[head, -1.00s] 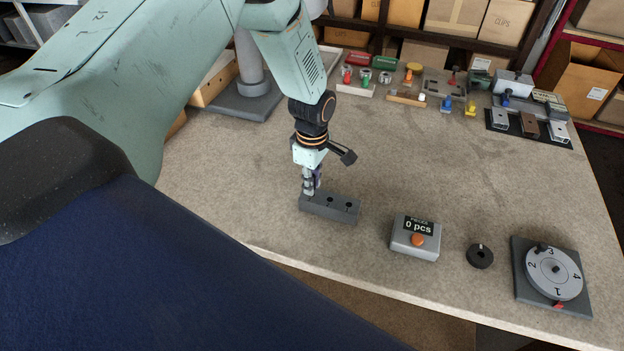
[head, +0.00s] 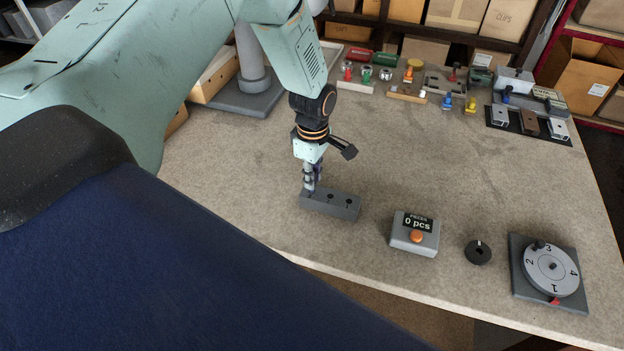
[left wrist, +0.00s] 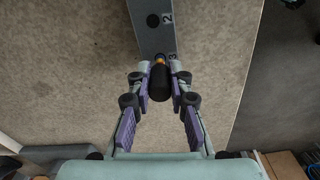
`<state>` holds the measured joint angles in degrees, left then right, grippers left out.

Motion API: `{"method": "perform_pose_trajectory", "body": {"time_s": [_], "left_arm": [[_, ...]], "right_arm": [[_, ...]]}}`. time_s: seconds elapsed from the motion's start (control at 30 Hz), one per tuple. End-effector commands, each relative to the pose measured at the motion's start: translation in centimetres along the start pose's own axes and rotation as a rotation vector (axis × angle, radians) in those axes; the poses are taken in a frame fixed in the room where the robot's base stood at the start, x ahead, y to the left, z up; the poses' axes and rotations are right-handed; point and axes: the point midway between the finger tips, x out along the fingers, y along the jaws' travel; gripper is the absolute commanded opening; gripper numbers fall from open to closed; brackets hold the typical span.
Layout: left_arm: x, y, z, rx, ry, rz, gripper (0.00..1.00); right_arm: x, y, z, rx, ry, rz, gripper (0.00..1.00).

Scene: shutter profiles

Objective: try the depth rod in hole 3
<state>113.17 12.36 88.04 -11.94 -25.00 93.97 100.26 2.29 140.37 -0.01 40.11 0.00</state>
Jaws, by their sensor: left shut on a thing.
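A dark grey block (head: 335,206) with a row of holes lies on the table in the head view. The left wrist view shows the numbers 2 and 3 on the block (left wrist: 153,38). My left gripper (head: 311,188) is over the block's left end, pointing down. In the left wrist view my left gripper (left wrist: 159,82) is shut on the depth rod (left wrist: 186,98), whose black handle and orange collar show between the purple fingers. The rod is beside the number 3 and covers that hole. I cannot tell how deep its tip sits. My right gripper is not in view.
A grey counter box (head: 414,243) reading 0 pcs, a black knob (head: 478,252) and a numbered dial (head: 551,270) stand to the right of the block. Small coloured parts and fixtures line the table's back. The middle of the table (head: 410,160) is clear.

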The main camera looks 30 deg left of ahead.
Motion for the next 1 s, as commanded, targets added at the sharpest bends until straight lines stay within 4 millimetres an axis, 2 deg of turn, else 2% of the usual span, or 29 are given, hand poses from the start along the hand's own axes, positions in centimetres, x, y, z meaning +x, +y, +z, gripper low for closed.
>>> {"method": "perform_pose_trajectory", "body": {"time_s": [0.8,1.0], "left_arm": [[-3.0,0.0,0.0,0.0,0.0,0.001,0.0],[-3.5,0.0,0.0,0.0,0.0,0.001,0.0]], "right_arm": [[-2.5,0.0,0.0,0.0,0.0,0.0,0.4],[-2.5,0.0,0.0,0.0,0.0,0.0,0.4]]}}
